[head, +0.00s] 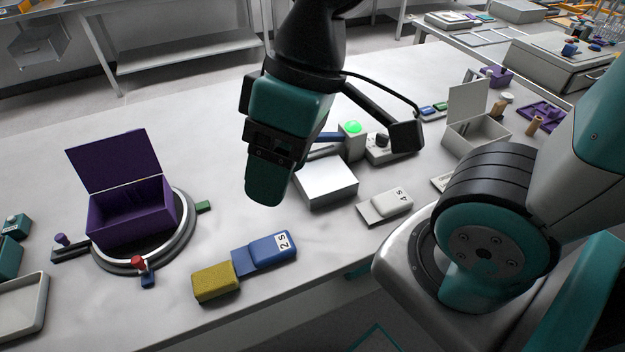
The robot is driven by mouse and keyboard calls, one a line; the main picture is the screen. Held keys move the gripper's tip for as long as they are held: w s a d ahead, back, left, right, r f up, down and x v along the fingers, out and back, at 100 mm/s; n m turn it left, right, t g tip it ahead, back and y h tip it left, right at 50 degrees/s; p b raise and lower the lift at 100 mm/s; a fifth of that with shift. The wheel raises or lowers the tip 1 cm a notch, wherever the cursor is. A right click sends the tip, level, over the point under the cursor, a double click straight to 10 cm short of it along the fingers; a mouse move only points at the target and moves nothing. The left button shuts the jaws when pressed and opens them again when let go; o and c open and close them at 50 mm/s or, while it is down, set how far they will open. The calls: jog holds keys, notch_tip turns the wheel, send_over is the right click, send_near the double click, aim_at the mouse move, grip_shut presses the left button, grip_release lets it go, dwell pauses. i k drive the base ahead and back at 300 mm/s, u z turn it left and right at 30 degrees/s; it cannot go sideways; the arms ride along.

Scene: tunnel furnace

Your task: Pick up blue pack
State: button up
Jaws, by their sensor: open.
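The blue pack (265,253) lies flat near the front edge of the light table, with a white label reading "2 S" on its right end. Its left end meets or nearly meets a yellow block (215,283). My gripper (267,188) hangs above the table, up and behind the blue pack in the picture, apart from it. It is open and nothing shows in it. Its fingers partly overlap one another in this view.
A purple open-lidded box (130,212) stands on a round ring at left. A white block (327,182), a grey "4 S" pack (386,206) and a green-lit button (351,128) are right of my gripper. The table (190,145) is clear behind the blue pack.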

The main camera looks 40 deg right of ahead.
aim_at(264, 251)
jog(key=z, duration=2.9)
jog(key=k, duration=1.2)
jog(key=u, duration=1.85)
